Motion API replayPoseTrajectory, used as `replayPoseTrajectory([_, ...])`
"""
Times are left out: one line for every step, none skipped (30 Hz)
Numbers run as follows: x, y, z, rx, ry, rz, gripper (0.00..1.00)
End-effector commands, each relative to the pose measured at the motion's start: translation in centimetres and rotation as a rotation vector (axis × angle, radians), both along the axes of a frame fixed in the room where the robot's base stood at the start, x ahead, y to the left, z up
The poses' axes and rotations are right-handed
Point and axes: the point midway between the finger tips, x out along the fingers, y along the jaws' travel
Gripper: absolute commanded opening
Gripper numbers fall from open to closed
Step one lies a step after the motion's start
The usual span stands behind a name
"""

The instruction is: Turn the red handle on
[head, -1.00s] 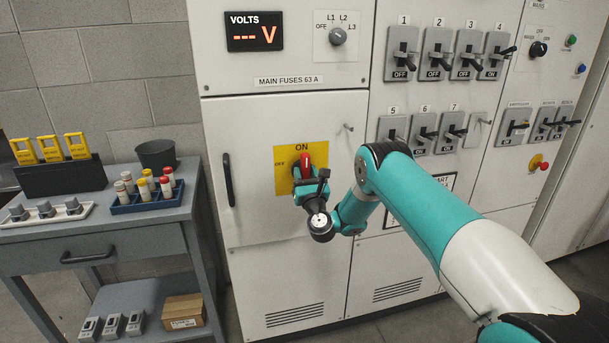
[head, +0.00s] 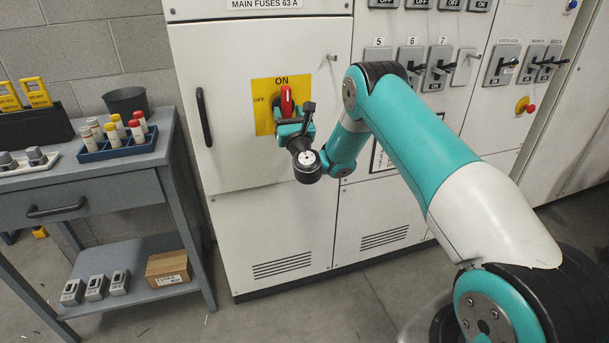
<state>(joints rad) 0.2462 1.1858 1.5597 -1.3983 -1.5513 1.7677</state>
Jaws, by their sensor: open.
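The red handle (head: 286,98) is on a yellow plate (head: 266,92) on the cabinet door. The plate is marked ON at the top and OFF at the left. The visible part of the handle stands upright, pointing at ON. My gripper (head: 290,122) is right at the handle's lower part, in front of the plate. My wrist and gripper hide the lower part of the handle and the fingertips. The gripper is open, and I cannot tell whether it touches the handle.
A black door pull (head: 204,117) is left of the plate. Numbered breaker switches (head: 411,63) are at upper right. A grey cart (head: 122,172) stands at left, with a blue rack (head: 118,148), a black cup (head: 126,102) and a cardboard box (head: 168,268). Floor in front is clear.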

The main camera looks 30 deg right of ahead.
Motion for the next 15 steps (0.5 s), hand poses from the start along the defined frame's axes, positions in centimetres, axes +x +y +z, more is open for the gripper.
replayPoseTrajectory([-0.3, 0.0, -0.9, 0.0, -0.002, 0.0, 0.53])
replayPoseTrajectory([-0.4, 0.1, -1.0, 0.0, -0.001, 0.0, 0.53])
replayPoseTrajectory([-0.6, 0.1, -1.1, 0.0, -0.002, 0.0, 0.53])
replayPoseTrajectory([-0.8, 0.2, -1.2, 0.0, -0.001, 0.0, 0.53])
replayPoseTrajectory([-1.0, 0.2, -1.2, 0.0, -0.002, 0.0, 0.53])
replayPoseTrajectory([-1.2, 0.2, -1.3, 0.0, -0.002, 0.0, 0.53])
replayPoseTrajectory([-1.4, 0.3, -1.3, 0.0, -0.002, 0.0, 0.53])
replayPoseTrajectory([-1.6, 0.3, -1.4, 0.0, -0.002, 0.0, 0.53])
replayPoseTrajectory([-1.8, 0.4, -1.5, 0.0, -0.002, 0.0, 0.53])
replayPoseTrajectory([-2.0, 0.4, -1.6, 0.0, -0.002, 0.0, 0.53])
replayPoseTrajectory([-2.3, 0.5, -1.7, 0.0, -0.002, 0.0, 0.53])
replayPoseTrajectory([-2.5, 0.6, -1.9, 0.0, -0.002, 0.0, 0.53])
replayPoseTrajectory([-2.8, 0.6, -1.9, 0.0, -0.002, 0.0, 0.53])
replayPoseTrajectory([-3.0, 0.7, -2.0, 0.0, -0.002, 0.0, 0.53])
replayPoseTrajectory([-3.3, 0.7, -2.2, 0.0, -0.002, 0.0, 0.53])
